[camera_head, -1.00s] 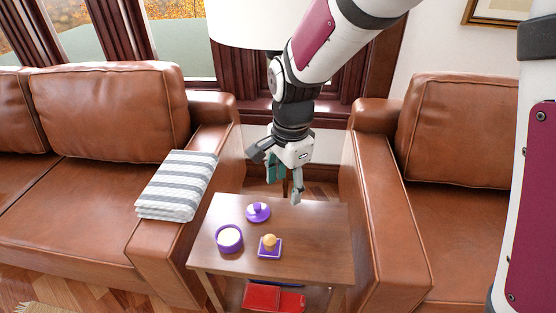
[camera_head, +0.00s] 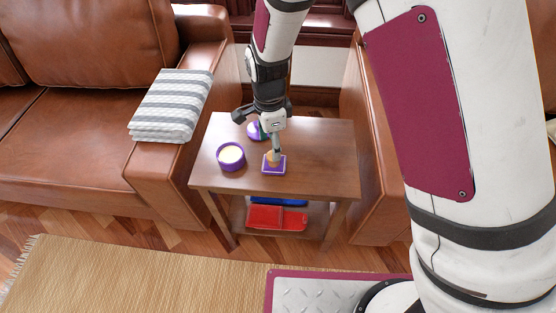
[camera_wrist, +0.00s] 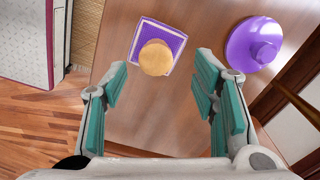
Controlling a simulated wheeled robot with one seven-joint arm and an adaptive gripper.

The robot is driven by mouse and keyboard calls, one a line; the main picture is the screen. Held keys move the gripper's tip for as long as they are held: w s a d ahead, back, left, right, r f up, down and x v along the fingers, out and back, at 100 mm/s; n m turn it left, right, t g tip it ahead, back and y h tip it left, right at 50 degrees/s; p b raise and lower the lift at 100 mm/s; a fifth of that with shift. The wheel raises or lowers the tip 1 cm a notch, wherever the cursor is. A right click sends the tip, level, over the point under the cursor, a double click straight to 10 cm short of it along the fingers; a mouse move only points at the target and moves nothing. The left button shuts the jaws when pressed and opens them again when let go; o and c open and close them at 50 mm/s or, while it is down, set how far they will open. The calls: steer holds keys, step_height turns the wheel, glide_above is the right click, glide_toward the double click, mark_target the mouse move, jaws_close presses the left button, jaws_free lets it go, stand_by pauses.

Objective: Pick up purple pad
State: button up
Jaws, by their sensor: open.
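The purple pad (camera_head: 274,171) is a small square with a pale border on the wooden side table, near its front edge. A round tan wooden piece (camera_wrist: 157,58) sits on the middle of it. In the wrist view the pad (camera_wrist: 172,40) lies beyond my open fingertips, roughly centred between them. My gripper (camera_head: 268,142) is over the table, open and empty, pointing down. It shows in the wrist view too (camera_wrist: 161,98), with teal finger pads apart. In the head view one finger partly covers the wooden piece.
A round purple lid-like piece with a knob (camera_wrist: 256,43) lies behind the pad, partly hidden by my gripper in the head view. A purple-rimmed round container (camera_head: 231,157) stands left of the pad. Sofa arms flank the table (camera_head: 325,160), whose right half is clear.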

steer(key=shift+s+d+f+b, duration=0.15)
steer(key=shift+f+b, duration=0.35)
steer(key=shift+f, duration=0.85)
steer(key=shift+s+d+f+b, duration=0.1)
steer(key=shift+f+b, duration=0.35)
steer(key=shift+f, duration=0.9)
steer(key=shift+c, duration=0.6)
steer(key=c, duration=1.2)
steer(key=shift+o, duration=0.2)
steer(key=shift+r, duration=0.15)
step_height(320, 180, up, 4)
steer(key=shift+f+p, duration=0.25)
steer(key=shift+p, duration=0.5)
steer(key=s+d+r+p, duration=0.1)
steer(key=s+d+p, duration=0.1)
steer(key=s+d, duration=0.7)
steer(key=s, duration=0.4)
steer(key=shift+r, duration=0.15)
steer(key=shift+s, duration=0.1)
